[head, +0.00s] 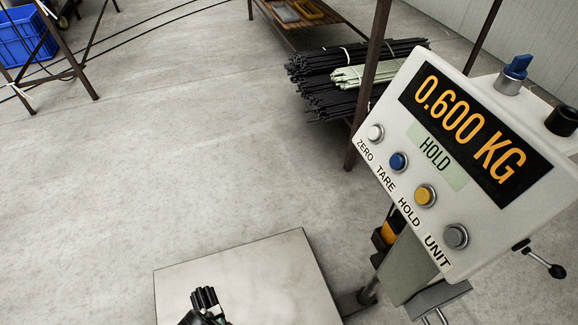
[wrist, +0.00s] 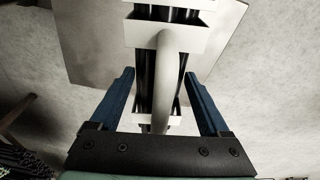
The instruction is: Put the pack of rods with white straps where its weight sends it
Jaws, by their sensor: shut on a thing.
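The pack of dark rods with white straps (wrist: 143,84) shows in the wrist view, with white bands around it and a pale curved handle (wrist: 165,60) along its top. My gripper (wrist: 158,80) has its two blue fingers on either side of the pack and is shut on it. In the head view the ends of the rods (head: 205,297) show at the bottom edge, over the steel scale plate (head: 255,265). I cannot tell whether the pack touches the plate. The scale display (head: 468,125) reads 0.600 KG, with HOLD below it.
A rack (head: 370,85) at the back right holds bundles of dark rods (head: 325,65) and a pale green bundle (head: 365,74). A blue crate (head: 25,40) stands at the far left behind a metal-legged frame (head: 75,60). The concrete floor (head: 170,150) between is clear.

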